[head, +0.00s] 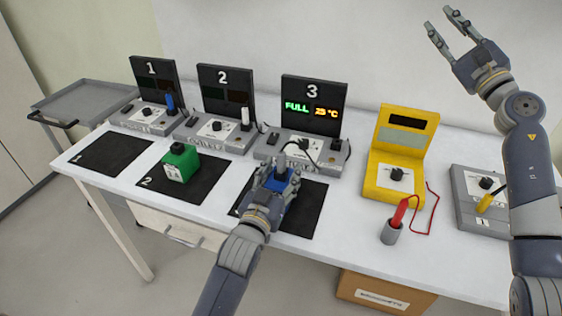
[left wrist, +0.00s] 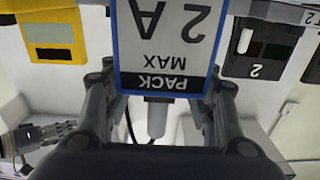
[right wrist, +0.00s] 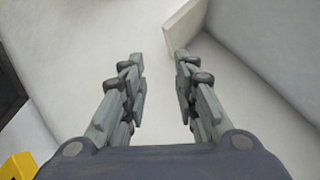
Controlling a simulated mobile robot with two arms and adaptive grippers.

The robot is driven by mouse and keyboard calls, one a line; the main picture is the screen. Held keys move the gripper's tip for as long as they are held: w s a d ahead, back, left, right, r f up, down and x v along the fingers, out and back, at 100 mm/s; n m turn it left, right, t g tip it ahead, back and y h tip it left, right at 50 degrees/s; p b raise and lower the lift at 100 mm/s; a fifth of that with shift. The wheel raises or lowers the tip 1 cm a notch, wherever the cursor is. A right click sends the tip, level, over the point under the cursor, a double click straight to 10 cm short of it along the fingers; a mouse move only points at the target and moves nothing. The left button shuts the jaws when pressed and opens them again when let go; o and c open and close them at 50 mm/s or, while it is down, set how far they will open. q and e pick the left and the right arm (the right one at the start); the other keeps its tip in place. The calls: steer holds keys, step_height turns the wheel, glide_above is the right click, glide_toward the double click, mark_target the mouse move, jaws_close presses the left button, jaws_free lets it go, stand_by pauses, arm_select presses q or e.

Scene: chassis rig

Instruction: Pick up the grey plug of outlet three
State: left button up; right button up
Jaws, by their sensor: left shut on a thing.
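The grey plug (left wrist: 156,118) shows in the left wrist view at the top end of a blue pack with a white label (left wrist: 170,45); that view is upside down. A dark cable runs from the plug toward the outlet. My left gripper (head: 276,180) has its fingers on both sides of the blue pack (head: 294,188), shut on it, at the third mat. I cannot tell whether the pack touches the mat. My right gripper (head: 440,18) is open and empty, raised high at the right.
Outlets one (head: 152,80) and two (head: 224,88) stand left, with blue and white plugs. A green pack (head: 180,163) sits on mat two. A yellow tester (head: 400,150) with a red probe (head: 400,212) and a grey box (head: 478,212) stand right. Mat one (head: 105,155) is empty.

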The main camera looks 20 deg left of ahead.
steer(key=s+a+n+g+y, duration=0.25)
steer(key=a+n+g, duration=0.2)
steer(key=a, duration=0.35)
steer(key=s+a+n+g+y, duration=0.1)
steer(key=s+a+n+g, duration=0.2)
steer(key=a+n, duration=0.3)
steer(key=n+g+h, duration=0.7)
steer(key=n+g, duration=0.1)
steer(key=n, duration=0.4)
glide_above(282, 154)
step_height(282, 154, down, 9)
steer(key=f+n+h, duration=0.1)
steer(key=f+h, duration=0.1)
steer(key=f, duration=0.1)
steer(key=s+d+f+n+h, duration=0.1)
steer(key=f+h, duration=0.1)
steer(key=f, duration=0.2)
steer(key=f+n+h, duration=0.2)
steer(key=f, duration=0.2)
steer(key=shift+s+d+f+t+h, duration=0.15)
steer(key=shift+d+f+t+h, duration=0.1)
steer(key=shift+t, duration=0.1)
steer(key=shift+a+x, duration=0.2)
steer(key=shift+x, duration=2.95)
steer(key=c, duration=0.7)
